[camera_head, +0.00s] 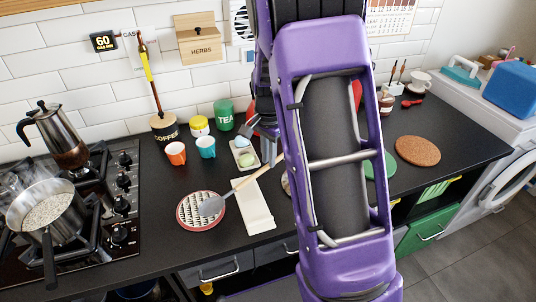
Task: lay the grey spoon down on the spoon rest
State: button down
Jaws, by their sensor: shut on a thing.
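The grey spoon (212,206) has a grey head and a pale wooden handle that slants up to the right. Its head shows over a round red-rimmed trivet (186,224); I cannot tell whether it touches it. A long white dish, which looks like the spoon rest (256,216), lies right of the trivet, and the handle crosses above its far end. My gripper (269,156) is at the upper end of the handle, shut on it. My purple arm hides part of the counter, and the fingertips are small and partly hidden.
A gas hob with a pan (48,212) and a moka pot (58,140) is at left. An orange cup (176,153), a teal cup (206,147), a coffee jar (164,130) and a small tray (243,162) stand behind. A cork mat (418,151) lies right. Front counter between hob and trivet is clear.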

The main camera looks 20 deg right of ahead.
jog(key=shift+f+b, duration=2.1)
jog(key=shift+f, duration=0.95)
jog(key=c, duration=0.8)
grip_release()
jog(key=shift+o, duration=0.2)
jog(key=shift+r, duration=0.1)
notch_tip(320, 180, up, 17)
jog(key=p, duration=0.3)
jog(key=shift+s+r, duration=0.15)
